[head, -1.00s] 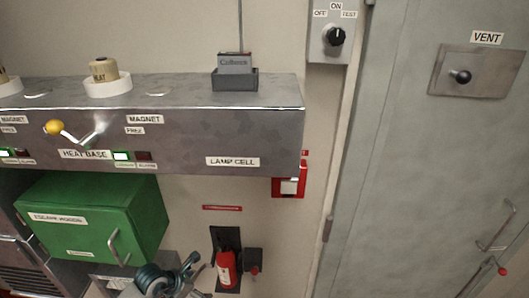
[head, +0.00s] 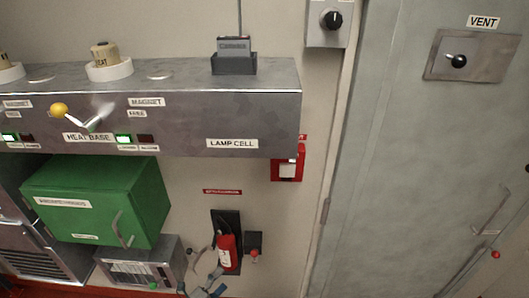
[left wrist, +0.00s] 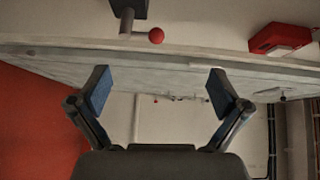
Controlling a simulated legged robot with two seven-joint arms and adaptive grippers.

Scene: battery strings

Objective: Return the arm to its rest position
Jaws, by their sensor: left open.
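My left gripper (head: 206,272) shows at the bottom of the head view, in front of and just left of the fire extinguisher. In the left wrist view its two blue-padded fingers stand wide apart (left wrist: 158,90), with nothing between them. The rest of the left arm is mostly out of the head view. My right gripper is not in view.
A metal shelf (head: 255,120) carries a lamp cell in a grey holder (head: 233,65). Below hang a green cabinet (head: 95,200) and a red extinguisher (head: 227,252). A grey door (head: 400,170) stands right. A red-knobbed lever (left wrist: 156,36) shows in the wrist view.

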